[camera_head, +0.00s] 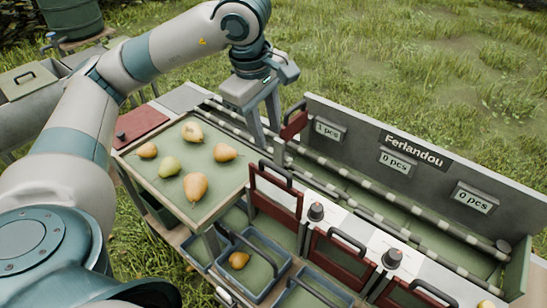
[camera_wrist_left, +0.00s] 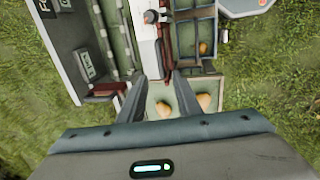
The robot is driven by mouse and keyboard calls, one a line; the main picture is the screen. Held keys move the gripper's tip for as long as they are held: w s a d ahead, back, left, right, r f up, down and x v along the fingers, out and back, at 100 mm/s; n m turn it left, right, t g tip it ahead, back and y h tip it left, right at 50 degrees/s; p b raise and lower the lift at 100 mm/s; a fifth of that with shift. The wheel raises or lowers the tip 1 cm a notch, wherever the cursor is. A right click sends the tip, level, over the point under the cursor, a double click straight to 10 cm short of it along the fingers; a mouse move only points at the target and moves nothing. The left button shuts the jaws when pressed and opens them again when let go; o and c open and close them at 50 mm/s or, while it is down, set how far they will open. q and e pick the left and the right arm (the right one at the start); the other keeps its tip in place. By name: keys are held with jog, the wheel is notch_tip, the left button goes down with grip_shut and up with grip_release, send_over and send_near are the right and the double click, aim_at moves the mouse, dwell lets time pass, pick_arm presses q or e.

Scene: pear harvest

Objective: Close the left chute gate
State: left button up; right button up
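The left chute gate (camera_head: 274,196) is a dark red panel with a black bar handle (camera_head: 275,172) on top. It stands upright at the left end of the row, beside the pear tray, and looks raised higher than the other gates. My left gripper (camera_head: 262,122) points down above the far edge of the tray, behind and left of this gate and apart from it. In the left wrist view the left gripper (camera_wrist_left: 160,101) has its fingers well apart with nothing between them. My right gripper does not show.
A tray (camera_head: 199,220) holds several pears. A blue crate (camera_head: 262,294) below the gate holds one pear (camera_head: 239,260). Two other red gates (camera_head: 340,258) (camera_head: 410,297) stand to the right. Black knobs (camera_head: 316,211) sit between gates. A backboard (camera_head: 345,118) with count signs stands behind.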

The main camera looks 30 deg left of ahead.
aim_at(274, 166)
pick_arm(q)
jog(key=f+p, duration=0.1)
jog(key=f, duration=0.2)
jog(key=w+f+p, duration=0.1)
jog(key=f, duration=0.3)
jog(key=w+f+p, duration=0.1)
jog(key=f, duration=0.3)
jog(key=shift+w+f, duration=0.1)
jog(key=shift+f, duration=0.15)
grip_shut()
